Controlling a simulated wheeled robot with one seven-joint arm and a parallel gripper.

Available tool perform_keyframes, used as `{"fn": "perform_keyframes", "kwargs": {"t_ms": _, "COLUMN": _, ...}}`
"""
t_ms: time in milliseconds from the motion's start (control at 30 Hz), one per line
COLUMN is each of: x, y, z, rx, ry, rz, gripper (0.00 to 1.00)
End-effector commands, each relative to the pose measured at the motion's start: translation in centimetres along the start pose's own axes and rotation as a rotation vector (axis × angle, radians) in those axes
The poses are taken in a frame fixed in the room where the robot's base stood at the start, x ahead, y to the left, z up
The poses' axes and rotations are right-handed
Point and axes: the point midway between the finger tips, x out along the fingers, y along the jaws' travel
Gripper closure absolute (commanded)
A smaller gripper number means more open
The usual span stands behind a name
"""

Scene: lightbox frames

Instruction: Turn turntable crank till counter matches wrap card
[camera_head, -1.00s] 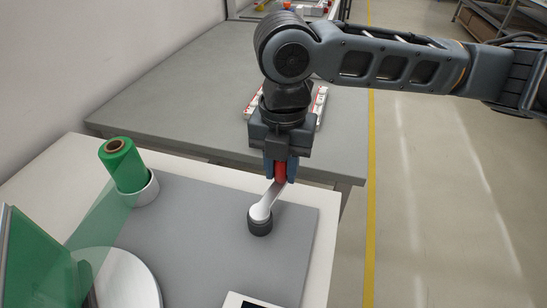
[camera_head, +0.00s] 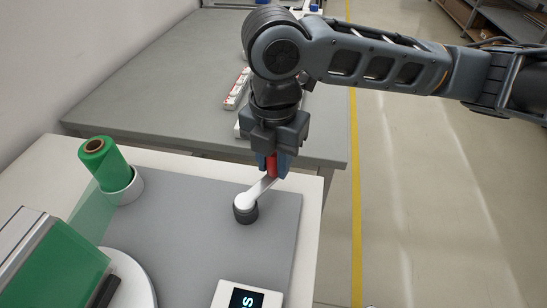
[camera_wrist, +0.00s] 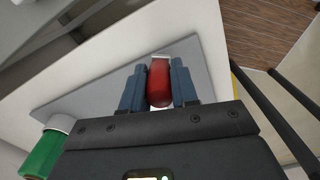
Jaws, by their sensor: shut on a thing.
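My gripper (camera_head: 272,165) is shut on the red handle (camera_head: 271,164) of the crank. The wrist view shows the red handle (camera_wrist: 159,83) between my two blue fingers. The crank's light arm (camera_head: 257,191) runs from the handle down left to its dark round hub (camera_head: 246,212) on the grey plate. The counter (camera_head: 243,298) is at the bottom edge, partly cut off, and shows a digit that looks like a 5 seen sideways. The turntable (camera_head: 135,278) is at lower left, carrying a box (camera_head: 55,262) partly covered by green film. No wrap card can be made out.
A green film roll (camera_head: 104,163) stands in a white holder (camera_head: 127,187), its film stretching to the box. A grey table (camera_head: 170,95) with red and white packages (camera_head: 237,90) lies behind. Open floor with a yellow line (camera_head: 354,180) is at right.

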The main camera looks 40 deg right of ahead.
Motion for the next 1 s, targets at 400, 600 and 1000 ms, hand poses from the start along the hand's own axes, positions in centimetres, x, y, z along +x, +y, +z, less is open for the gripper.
{"fn": "perform_keyframes", "kwargs": {"t_ms": 400, "x": 0.0, "y": 0.0, "z": 0.0, "rx": -0.002, "ry": 0.000, "rz": 0.000, "gripper": 0.46}}
{"fn": "perform_keyframes", "kwargs": {"t_ms": 600, "x": -0.3, "y": 0.0, "z": 0.0, "rx": -0.002, "ry": -0.001, "rz": 0.001, "gripper": 0.46}}
{"fn": "perform_keyframes", "kwargs": {"t_ms": 1000, "x": -6.0, "y": 0.1, "z": 0.0, "rx": -0.003, "ry": -0.001, "rz": 0.002, "gripper": 0.46}}
